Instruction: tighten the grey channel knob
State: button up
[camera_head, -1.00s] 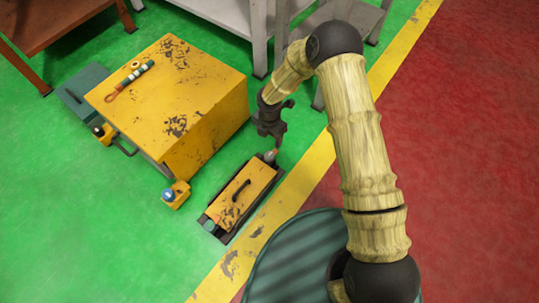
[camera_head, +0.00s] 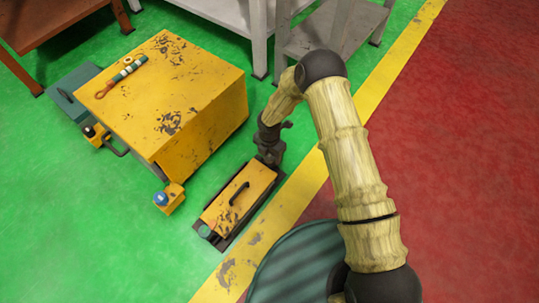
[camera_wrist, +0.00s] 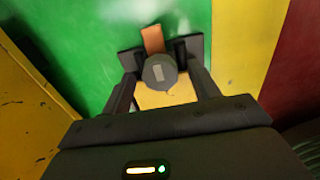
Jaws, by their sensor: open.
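The grey channel knob (camera_wrist: 160,72), round with a pale rectangular mark on its face, is between the two fingers of my gripper (camera_wrist: 160,54) in the wrist view. The fingers stand open on either side of it, with a gap visible at least on the left. In the head view my gripper (camera_head: 269,150) is low over the far end of the channel, a dark tray (camera_head: 225,241) with a yellow cover (camera_head: 240,197) and black handle. The gripper hides the grey knob there.
Grey tables (camera_head: 330,32) stand behind. Green floor is clear at lower left.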

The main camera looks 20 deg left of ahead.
jog(key=c, duration=1)
jog(key=shift+o, duration=0.2)
